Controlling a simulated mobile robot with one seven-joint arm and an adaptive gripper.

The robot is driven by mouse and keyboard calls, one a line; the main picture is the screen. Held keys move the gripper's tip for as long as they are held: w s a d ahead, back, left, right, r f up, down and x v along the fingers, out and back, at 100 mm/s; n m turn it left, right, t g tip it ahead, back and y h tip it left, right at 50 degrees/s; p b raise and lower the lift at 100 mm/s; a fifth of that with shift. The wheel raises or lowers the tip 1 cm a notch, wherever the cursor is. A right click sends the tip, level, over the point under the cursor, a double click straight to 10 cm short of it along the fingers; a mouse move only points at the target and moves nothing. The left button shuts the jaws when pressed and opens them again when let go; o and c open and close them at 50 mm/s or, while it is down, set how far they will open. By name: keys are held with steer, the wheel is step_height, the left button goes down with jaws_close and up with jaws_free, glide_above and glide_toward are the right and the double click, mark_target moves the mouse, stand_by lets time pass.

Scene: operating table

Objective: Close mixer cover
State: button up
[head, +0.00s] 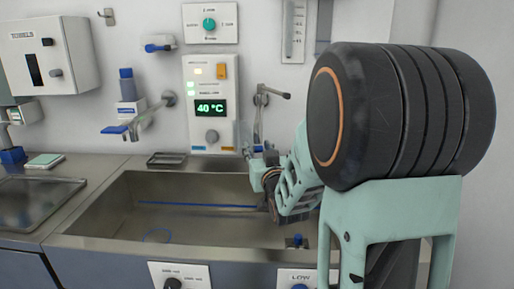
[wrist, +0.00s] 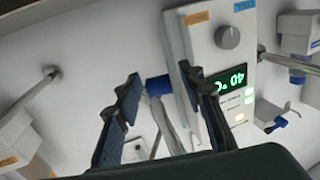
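The mixer (head: 211,85) is a white wall panel with a green 40 °C display and a grey knob, left of my gripper in the head view. The mixer panel appears turned over in the wrist view (wrist: 222,65), with its display and knob uncovered. A thin pale flap, seemingly the mixer cover (wrist: 178,48), stands out along the panel's left edge there; I cannot tell its exact angle. My gripper (wrist: 160,82) is open, its two dark fingers apart. The right finger overlaps the panel's edge in view; I cannot tell whether it touches. The head view shows my gripper small beside the panel's lower right.
A steel sink (head: 180,208) lies below the mixer. Wall taps (head: 150,113) stick out left of the panel, and another metal lever (head: 272,94) sits to its right. A white dispenser box (head: 50,57) hangs at the far left. A steel tray (head: 38,198) lies on the left counter.

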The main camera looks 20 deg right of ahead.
jaws_close()
stand_by(0.3)
